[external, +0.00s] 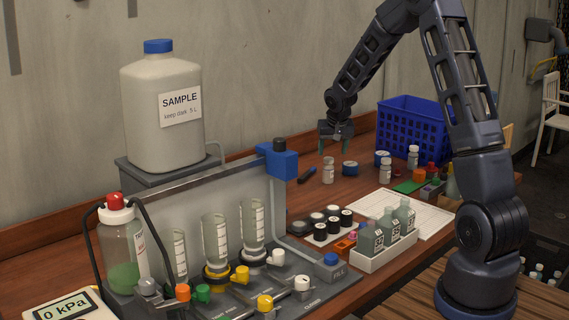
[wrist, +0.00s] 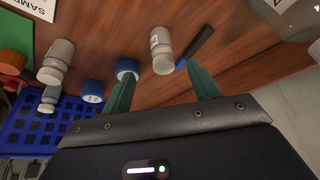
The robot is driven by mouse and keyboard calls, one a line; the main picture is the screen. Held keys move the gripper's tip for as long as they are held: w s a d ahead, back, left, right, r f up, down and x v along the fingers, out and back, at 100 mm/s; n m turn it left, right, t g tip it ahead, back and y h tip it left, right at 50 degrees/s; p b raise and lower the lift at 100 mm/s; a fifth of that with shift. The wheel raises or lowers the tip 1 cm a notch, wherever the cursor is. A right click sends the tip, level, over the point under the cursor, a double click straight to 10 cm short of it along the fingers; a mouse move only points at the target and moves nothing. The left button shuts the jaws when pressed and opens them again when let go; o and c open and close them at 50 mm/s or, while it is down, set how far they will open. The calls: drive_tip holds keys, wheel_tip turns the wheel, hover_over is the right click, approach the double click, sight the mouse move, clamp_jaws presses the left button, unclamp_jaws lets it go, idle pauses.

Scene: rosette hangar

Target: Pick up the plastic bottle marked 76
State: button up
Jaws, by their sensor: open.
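Several small plastic bottles stand on the table, and I cannot read the number 76 on any of them. A clear bottle with a white cap (external: 328,172) stands below my gripper (external: 334,148). In the wrist view a bottle (wrist: 162,48) of this kind, its label partly visible, lies between and beyond the open fingers. Two similar white-capped bottles stand farther right, one nearer (external: 385,170) and one by the blue basket (external: 413,158). Three labelled bottles (external: 384,232) sit in a white holder. My gripper is open, empty and above the table, touching nothing.
A blue basket (external: 405,125) stands behind. A filtration rig with a metal panel (external: 220,180) fills the left. A white sheet (external: 400,208) lies in front.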

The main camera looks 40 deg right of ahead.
sight(328, 172)
drive_tip(key=shift+x, duration=5.7)
drive_tip(key=shift+w+a+r, duration=0.1)
drive_tip(key=c, duration=1.1)
drive_tip(key=shift+o, duration=0.2)
